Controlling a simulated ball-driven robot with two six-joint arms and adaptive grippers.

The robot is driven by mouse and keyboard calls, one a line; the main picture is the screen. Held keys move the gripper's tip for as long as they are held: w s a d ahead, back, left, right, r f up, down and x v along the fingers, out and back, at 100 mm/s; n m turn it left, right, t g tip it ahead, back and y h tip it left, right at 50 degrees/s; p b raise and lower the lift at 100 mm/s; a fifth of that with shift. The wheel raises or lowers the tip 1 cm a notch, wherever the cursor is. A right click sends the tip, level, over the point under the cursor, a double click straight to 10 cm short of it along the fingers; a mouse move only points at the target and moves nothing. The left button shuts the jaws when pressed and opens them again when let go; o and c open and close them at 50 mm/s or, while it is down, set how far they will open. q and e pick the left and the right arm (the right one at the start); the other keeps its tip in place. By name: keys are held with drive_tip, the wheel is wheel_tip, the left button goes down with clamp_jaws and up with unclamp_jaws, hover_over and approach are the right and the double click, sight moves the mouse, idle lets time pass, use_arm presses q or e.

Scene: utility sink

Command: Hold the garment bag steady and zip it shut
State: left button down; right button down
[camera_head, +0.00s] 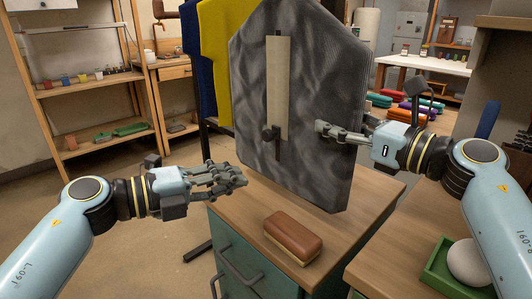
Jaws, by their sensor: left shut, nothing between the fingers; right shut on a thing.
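A brown brush-like block (293,237) lies on the wooden cabinet top (240,207) below the bag. A green tray (440,270) with a white round object sits at lower right. Yellow (215,50) and blue garments hang left of the bag. Shelves stand behind.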

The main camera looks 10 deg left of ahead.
use_arm(q)
drive_tip(key=m+g, duration=0.1)
drive_tip(key=m, duration=0.2)
drive_tip(key=w+a+m, duration=0.1)
drive_tip(key=m, duration=0.2)
drive_tip(key=a+m+g, duration=0.1)
drive_tip(key=m, duration=0.1)
drive_tip(key=shift+w+r+m+g, duration=0.25)
drive_tip(key=shift+m+g, duration=0.05)
drive_tip(key=shift+m, duration=0.1)
drive_tip(key=shift+d, duration=0.15)
